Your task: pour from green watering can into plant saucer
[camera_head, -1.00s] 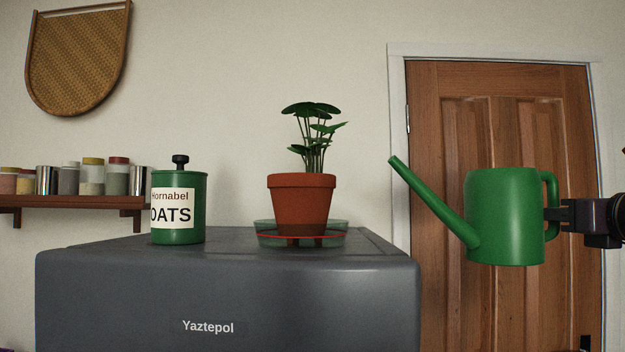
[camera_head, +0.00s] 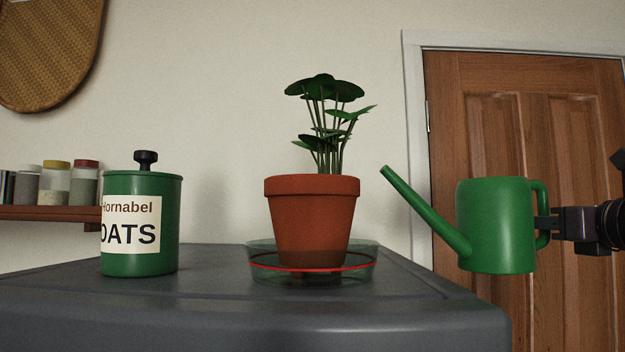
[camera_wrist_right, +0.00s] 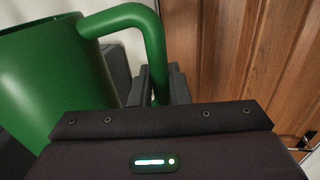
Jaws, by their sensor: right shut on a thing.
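The green watering can (camera_head: 495,225) is held upright in the air, right of the plant, its spout pointing up and left. My right gripper (camera_head: 545,224) is shut on its handle. In the right wrist view the can body (camera_wrist_right: 50,75) and handle (camera_wrist_right: 135,20) fill the upper left, with the gripper fingers (camera_wrist_right: 155,85) around the handle. The clear plant saucer (camera_head: 365,262), with a red line around it, sits on the grey top. A terracotta pot (camera_head: 311,215) with a leafy plant (camera_head: 325,110) stands in it. The spout tip is right of the pot, apart from it. My left gripper is not in view.
A green oats canister (camera_head: 140,225) with a black knob stands left of the saucer on the grey appliance top (camera_head: 220,285). A wall shelf (camera_head: 50,212) with jars is at the far left. A wooden door (camera_head: 540,120) is behind the can.

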